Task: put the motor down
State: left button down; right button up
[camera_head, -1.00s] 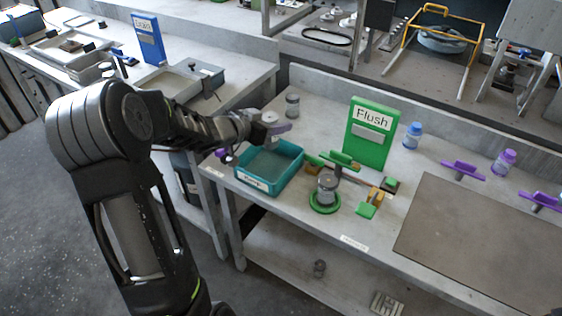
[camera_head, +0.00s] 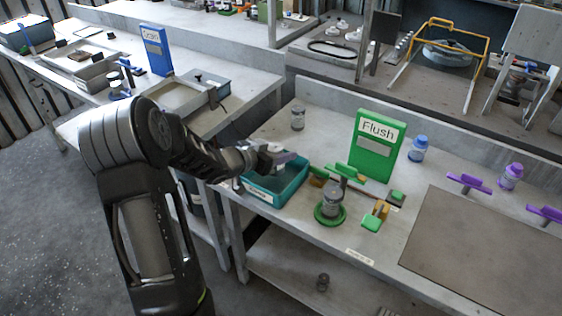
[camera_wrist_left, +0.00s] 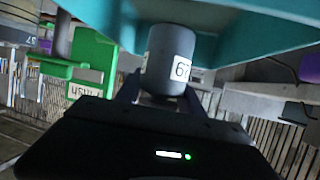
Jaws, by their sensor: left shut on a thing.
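My left gripper (camera_head: 272,156) is over the teal tray (camera_head: 298,182), near its back left part. In the left wrist view the gripper (camera_wrist_left: 160,98) is shut on a grey cylindrical motor (camera_wrist_left: 163,82) with a white label starting "67". The teal tray wall (camera_wrist_left: 262,38) shows behind and around the motor there. In the head view the motor is hard to separate from the gripper. I cannot tell whether the motor touches the tray floor. My right gripper is not in view.
Right of the tray, a similar grey canister (camera_head: 332,203) stands on a green round base (camera_head: 330,218) with a green-handled fixture. A green "Flush" board (camera_head: 376,145) stands behind. Another canister (camera_head: 298,117) stands at the back. A brown mat (camera_head: 490,240) lies at right.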

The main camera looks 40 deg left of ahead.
pick_arm(q)
jog(key=shift+f, duration=1.8)
jog(key=shift+f, duration=0.2)
jog(key=c, duration=0.7)
grip_release()
jog(key=shift+r, duration=0.3)
jog(key=shift+s+a, duration=0.1)
jog(key=shift+s, duration=0.25)
jog(key=v, duration=1.1)
jog(key=shift+s+r, duration=0.1)
